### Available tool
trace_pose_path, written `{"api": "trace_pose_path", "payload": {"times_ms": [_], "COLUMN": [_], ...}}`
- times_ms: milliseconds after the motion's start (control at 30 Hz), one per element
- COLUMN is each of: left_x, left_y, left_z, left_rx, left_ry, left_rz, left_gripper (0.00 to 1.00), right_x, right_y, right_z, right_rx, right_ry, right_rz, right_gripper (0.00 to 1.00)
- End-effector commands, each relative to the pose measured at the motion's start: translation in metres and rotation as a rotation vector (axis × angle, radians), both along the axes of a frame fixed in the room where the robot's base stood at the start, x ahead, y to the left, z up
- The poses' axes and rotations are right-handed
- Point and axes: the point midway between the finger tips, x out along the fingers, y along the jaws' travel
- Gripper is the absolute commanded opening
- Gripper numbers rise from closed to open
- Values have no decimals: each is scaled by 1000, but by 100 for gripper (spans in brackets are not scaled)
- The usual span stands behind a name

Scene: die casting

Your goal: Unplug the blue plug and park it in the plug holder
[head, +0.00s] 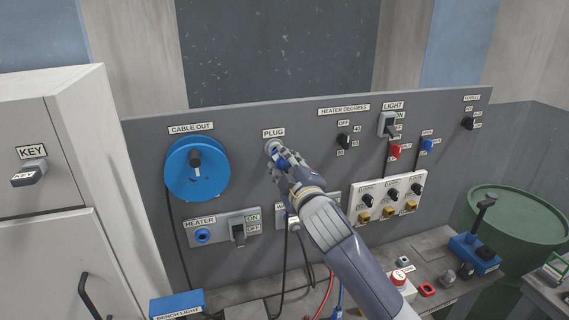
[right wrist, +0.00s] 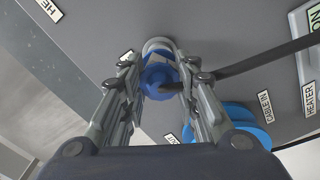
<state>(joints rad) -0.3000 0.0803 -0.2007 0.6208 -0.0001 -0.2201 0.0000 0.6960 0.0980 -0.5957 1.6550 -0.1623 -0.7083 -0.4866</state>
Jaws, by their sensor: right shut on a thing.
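The blue plug (head: 283,161) is at the round grey socket (head: 270,146) under the PLUG label on the upright grey panel. My right gripper (head: 284,169) reaches up to it and largely covers it. In the right wrist view, the two fingers of my right gripper (right wrist: 160,88) are shut on the blue plug (right wrist: 158,72), one on each side. The grey socket ring (right wrist: 159,46) shows right behind the plug; I cannot tell how deep the plug sits. I cannot make out the plug holder for certain. My left gripper is not in view.
A blue cable reel (head: 190,180) is left of the socket. A heater switch plate (head: 220,236) is below it. Switches and a white control box (head: 388,196) are on the right. A dark cable (right wrist: 250,66) runs beside the fingers. A green drum (head: 515,225) stands at right.

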Motion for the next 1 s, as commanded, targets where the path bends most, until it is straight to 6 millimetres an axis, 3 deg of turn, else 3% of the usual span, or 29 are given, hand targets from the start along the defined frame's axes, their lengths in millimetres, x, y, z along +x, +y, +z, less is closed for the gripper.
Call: {"api": "trace_pose_path", "payload": {"times_ms": [1000], "left_x": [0], "left_y": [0], "left_z": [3], "left_rx": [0], "left_ry": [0], "left_rz": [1], "left_gripper": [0], "right_x": [13], "right_y": [5], "right_z": [1], "right_rx": [0], "right_ry": [-1], "right_rz": [0], "right_gripper": [0]}}
